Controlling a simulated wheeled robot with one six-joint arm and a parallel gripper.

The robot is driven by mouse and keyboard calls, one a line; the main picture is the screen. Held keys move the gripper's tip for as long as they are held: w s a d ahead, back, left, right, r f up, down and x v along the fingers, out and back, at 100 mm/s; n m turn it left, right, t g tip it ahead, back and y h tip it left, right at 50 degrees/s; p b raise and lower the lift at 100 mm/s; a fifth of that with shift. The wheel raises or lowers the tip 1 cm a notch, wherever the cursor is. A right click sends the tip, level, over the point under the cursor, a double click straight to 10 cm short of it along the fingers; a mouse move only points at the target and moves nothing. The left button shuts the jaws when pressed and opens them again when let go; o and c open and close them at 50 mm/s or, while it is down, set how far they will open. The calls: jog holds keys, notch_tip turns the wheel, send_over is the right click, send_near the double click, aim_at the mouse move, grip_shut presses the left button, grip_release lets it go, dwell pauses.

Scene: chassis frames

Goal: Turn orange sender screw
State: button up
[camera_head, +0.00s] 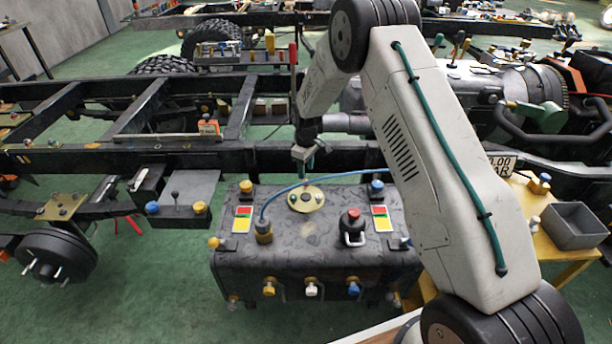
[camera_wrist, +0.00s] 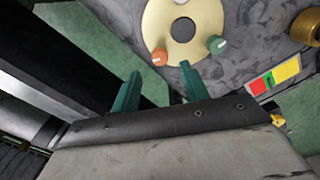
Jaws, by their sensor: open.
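The orange sender screw (camera_wrist: 160,57) is a small round head with a pale slot, on the rim of the cream sender disc (camera_wrist: 172,30) in the wrist view. A green screw (camera_wrist: 216,44) sits to its right on the same disc. The disc also shows on top of the dark tank in the head view (camera_head: 306,209), where I cannot pick out the orange screw. My gripper (camera_wrist: 159,76) is open and empty, its two green fingers apart, with the orange screw beyond the gap between their tips. In the head view my gripper (camera_head: 304,174) is above the disc's far edge.
A grey bin (camera_head: 575,224) stands on a yellow table at right.

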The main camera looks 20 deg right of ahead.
aim_at(306, 181)
notch_tip(306, 181, down, 5)
jog(key=shift+f, duration=0.15)
grip_shut()
jog(key=shift+m, duration=0.3)
jog(key=m, duration=0.4)
jog(key=shift+m, duration=0.3)
jog(key=m, duration=0.5)
jog(key=shift+m, duration=0.3)
